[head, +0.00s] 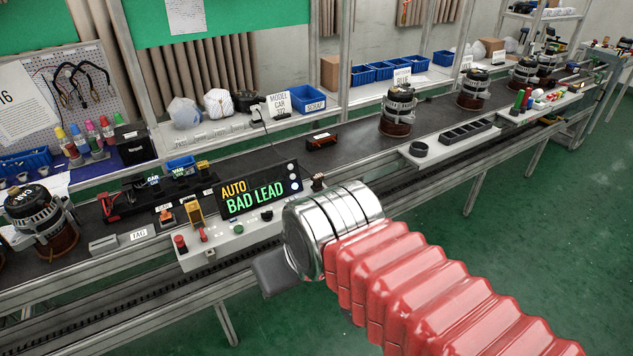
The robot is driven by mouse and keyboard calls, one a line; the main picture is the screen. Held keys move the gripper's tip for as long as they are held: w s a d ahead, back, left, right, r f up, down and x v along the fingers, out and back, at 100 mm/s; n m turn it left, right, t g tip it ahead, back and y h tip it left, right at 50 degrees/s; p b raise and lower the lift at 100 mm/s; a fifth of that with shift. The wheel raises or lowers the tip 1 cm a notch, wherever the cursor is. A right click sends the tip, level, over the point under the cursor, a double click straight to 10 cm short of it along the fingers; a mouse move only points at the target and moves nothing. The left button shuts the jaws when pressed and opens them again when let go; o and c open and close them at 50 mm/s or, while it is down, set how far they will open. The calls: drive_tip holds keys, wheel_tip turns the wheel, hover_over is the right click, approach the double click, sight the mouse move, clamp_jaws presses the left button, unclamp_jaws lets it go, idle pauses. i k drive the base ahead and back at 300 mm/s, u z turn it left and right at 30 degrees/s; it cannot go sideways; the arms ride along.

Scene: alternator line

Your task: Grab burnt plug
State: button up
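My gripper (273,273) shows as a dark grey finger part in front of the chrome wrist, low in the middle of the view. Most of it is hidden by the wrist, so I cannot tell its opening or whether it holds anything. It appears in front of the bench edge, below a display reading "AUTO BAD LEAD" (259,192). No plug is clearly recognisable as burnt. Small coloured parts, a yellow one (195,209) and an orange-red one (166,217), stand left of the display, too small to identify. A red-and-black part (322,141) lies behind the display.
Alternators stand along the dark conveyor, one at left (42,215), one right of centre (398,110). A control panel (225,240) with buttons lies below the display. The green floor (540,230) at right is clear.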

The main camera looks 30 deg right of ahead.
sight(316, 179)
drive_tip(key=u, duration=0.05)
drive_tip(key=i, duration=0.95)
drive_tip(key=z, duration=0.05)
